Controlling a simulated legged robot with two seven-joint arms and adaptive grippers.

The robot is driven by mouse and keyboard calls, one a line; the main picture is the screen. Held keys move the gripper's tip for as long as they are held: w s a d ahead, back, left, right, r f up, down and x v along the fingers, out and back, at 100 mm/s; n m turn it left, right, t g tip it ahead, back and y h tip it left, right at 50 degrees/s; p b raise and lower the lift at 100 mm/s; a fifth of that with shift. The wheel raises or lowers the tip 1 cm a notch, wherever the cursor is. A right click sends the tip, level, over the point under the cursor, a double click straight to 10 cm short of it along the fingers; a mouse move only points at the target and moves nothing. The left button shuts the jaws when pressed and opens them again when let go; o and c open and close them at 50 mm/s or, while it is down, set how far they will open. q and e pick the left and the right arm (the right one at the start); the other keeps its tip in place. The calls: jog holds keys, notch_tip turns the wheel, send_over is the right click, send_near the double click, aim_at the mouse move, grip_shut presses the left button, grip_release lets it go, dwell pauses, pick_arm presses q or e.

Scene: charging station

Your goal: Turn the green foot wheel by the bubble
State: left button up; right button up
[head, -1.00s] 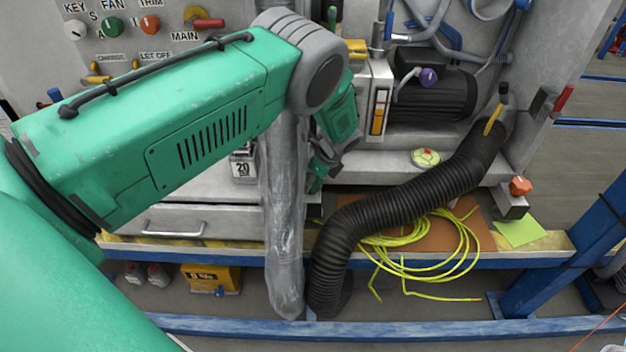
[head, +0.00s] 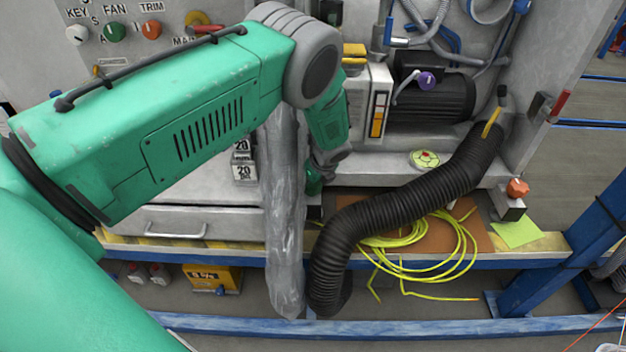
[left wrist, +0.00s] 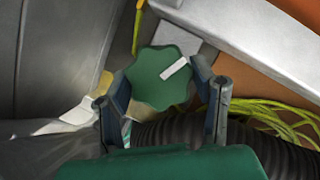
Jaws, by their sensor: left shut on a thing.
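The green foot wheel (left wrist: 160,78) shows in the left wrist view as a lobed knob with a white bar mark slanting up to the right. My left gripper (left wrist: 162,88) has one finger on each side of the wheel and is shut on it. In the head view my left gripper (head: 316,178) points down beside the grey plastic-wrapped duct, at the bench's front edge. The wheel cannot be made out clearly there. The bubble level (head: 424,159), a round yellow-green disc with red marks, lies on the bench to the right. My right gripper is not in view.
A black ribbed hose (head: 400,205) runs just right of my left gripper, over a coiled yellow cable (head: 440,262). The wrapped duct (head: 283,210) hangs close on the left. An orange foot wheel (head: 518,187) stands at the bench's right corner.

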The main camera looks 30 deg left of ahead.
aim_at(315, 188)
pick_arm(q)
jog(key=shift+w+r+m+t+h+p, duration=0.1)
jog(key=shift+m+t+h+p, duration=0.2)
jog(key=shift+m, duration=0.6)
jog(key=shift+r+m+t+h+p, duration=0.1)
jog(key=shift+m+t+p, duration=0.25)
jog(key=shift+m, duration=0.55)
jog(key=o, duration=1.1)
jog(key=shift+c, duration=0.2)
jog(key=shift+o, duration=0.3)
jog(key=shift+f, duration=0.2)
jog(key=shift+r, duration=0.1)
jog(key=shift+v, duration=3.55)
